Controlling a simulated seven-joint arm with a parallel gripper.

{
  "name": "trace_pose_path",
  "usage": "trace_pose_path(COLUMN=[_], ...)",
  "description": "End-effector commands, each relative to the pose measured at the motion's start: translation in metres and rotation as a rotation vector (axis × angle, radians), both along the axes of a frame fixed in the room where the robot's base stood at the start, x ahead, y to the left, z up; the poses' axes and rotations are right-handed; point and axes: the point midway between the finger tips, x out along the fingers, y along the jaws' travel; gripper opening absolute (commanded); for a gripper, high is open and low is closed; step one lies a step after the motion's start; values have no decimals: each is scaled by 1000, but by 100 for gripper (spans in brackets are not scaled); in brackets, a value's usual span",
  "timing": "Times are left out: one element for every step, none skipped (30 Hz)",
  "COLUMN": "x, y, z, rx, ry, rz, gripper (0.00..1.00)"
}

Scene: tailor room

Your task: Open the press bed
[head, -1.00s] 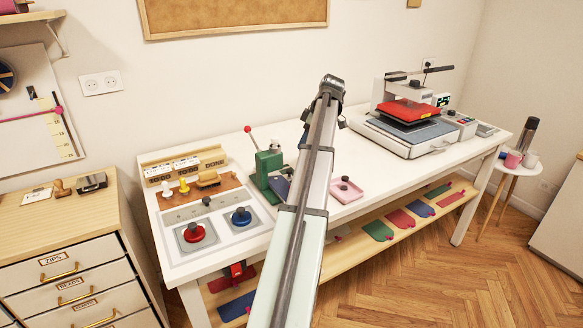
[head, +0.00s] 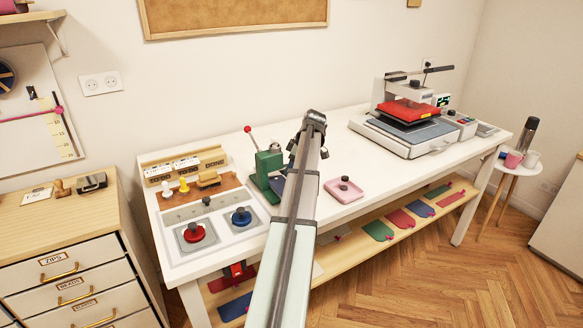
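The heat press (head: 412,120) stands at the right end of the white table, with a red upper platen (head: 408,110) above a grey bed (head: 425,133) on a light base. A handle (head: 438,149) shows at the front of the base. A dark lever (head: 430,70) is on top. My gripper (head: 297,140) is at the far end of my arm, over the middle of the table, left of the press and well apart from it. Its fingers are small and partly hidden by the arm, so I cannot see whether it is open or shut.
A green hand press (head: 268,168) with a red-knobbed lever stands just left of my gripper. A panel with red (head: 194,232) and blue (head: 241,216) knobs is at the left. The table between tray and heat press is clear.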

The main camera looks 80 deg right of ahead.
Motion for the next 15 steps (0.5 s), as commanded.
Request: trace_pose_path(x=[0,0,0,0,0,0,0,0,0,0,0,0,0,0,0], y=[0,0,0,0,0,0,0,0,0,0,0,0,0,0,0], z=[-1,-1,-1,-1,0,0,0,0,0,0,0,0,0,0,0], rx=[0,0,0,0,0,0,0,0,0,0,0,0,0,0,0], ry=[0,0,0,0,0,0,0,0,0,0,0,0,0,0,0], rz=[0,0,0,0,0,0,0,0,0,0,0,0,0,0,0], gripper=[51,51,51,51,51,51,51,49,45,42,39,35,33,30,26])
